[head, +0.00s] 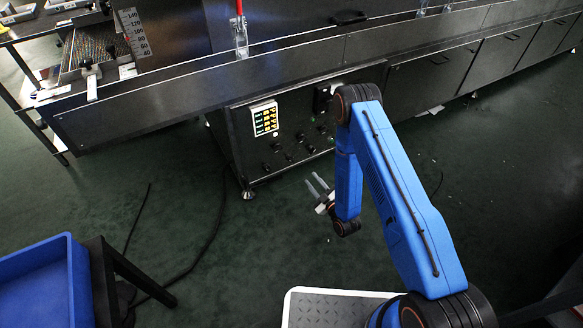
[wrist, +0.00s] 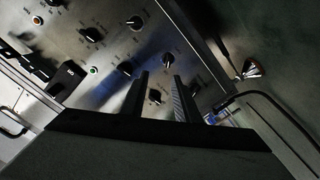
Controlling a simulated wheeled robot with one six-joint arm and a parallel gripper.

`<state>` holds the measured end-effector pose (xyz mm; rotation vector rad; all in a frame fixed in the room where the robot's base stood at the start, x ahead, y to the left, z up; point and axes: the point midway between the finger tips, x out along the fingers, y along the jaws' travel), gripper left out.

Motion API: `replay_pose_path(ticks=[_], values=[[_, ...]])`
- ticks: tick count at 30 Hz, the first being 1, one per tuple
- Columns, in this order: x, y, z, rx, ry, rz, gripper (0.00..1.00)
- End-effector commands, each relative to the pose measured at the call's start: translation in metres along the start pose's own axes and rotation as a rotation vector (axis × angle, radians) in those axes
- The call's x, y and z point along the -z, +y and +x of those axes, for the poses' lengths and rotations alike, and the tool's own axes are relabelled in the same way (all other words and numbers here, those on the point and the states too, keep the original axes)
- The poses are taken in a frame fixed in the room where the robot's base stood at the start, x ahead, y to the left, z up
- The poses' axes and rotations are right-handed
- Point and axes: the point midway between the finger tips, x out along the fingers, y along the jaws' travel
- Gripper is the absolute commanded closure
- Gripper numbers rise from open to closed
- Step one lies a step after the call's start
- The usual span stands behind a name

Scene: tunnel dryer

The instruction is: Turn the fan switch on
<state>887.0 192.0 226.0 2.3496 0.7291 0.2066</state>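The dryer's control panel (head: 247,150) is on the front of the dark machine, below the conveyor. In the wrist view the panel (wrist: 105,55) shows tilted, with several black rotary knobs, among them one at the upper left (wrist: 92,34) and one near my fingertips (wrist: 155,97). The labels are too small to read, so I cannot tell which is the fan switch. My gripper (head: 316,186) is in front of and below the panel. In the wrist view my gripper (wrist: 158,82) has its two fingers apart with nothing held between them, pointing towards the knobs.
A lit display (head: 265,118) is at the panel's upper left. A black box switch (wrist: 66,80) and a green light (wrist: 94,71) show in the wrist view. A blue tray (head: 40,290) stands at lower left.

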Motion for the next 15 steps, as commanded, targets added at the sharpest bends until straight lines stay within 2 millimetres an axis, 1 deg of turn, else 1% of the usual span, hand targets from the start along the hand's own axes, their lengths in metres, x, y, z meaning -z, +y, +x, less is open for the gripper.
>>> replay_pose_path(ticks=[1, 3, 8, 11, 15], values=[[-0.004, -0.009, -0.006, -0.002, 0.008, 0.0, 0.71], [-0.007, -0.016, -0.011, -0.01, 0.021, -0.003, 0.71], [-0.009, -0.023, -0.018, -0.021, 0.037, -0.007, 0.71], [-0.009, -0.023, -0.014, -0.022, 0.039, -0.008, 0.71], [-0.007, -0.022, 0.003, -0.023, 0.041, -0.008, 0.71]])
